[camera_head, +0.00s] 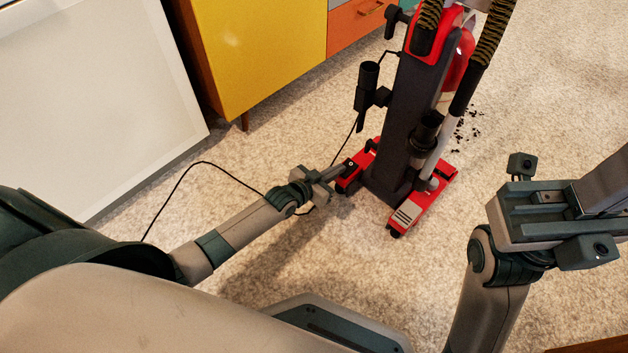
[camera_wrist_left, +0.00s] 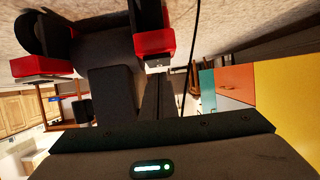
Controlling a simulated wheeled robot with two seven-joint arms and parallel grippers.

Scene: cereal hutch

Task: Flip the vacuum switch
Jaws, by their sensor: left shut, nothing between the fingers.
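A red and dark grey upright vacuum (camera_head: 405,125) stands on the carpet in the head view, with its red base (camera_head: 425,205) on the floor. My left gripper (camera_head: 345,170) is shut and empty, with its fingertips close to the left end of the red base. I cannot tell if they touch it. In the left wrist view the shut fingers (camera_wrist_left: 158,100) point at a red part of the vacuum (camera_wrist_left: 155,42). The switch cannot be made out clearly. My right gripper is at the right of the head view, apart from the vacuum; its fingertips are not clearly shown.
A black cord (camera_head: 205,163) runs over the carpet behind my left arm. A yellow cabinet (camera_head: 265,45) and a white panel (camera_head: 90,90) stand at the back left. Dark crumbs (camera_head: 467,125) lie right of the vacuum. Carpet in front of the vacuum is clear.

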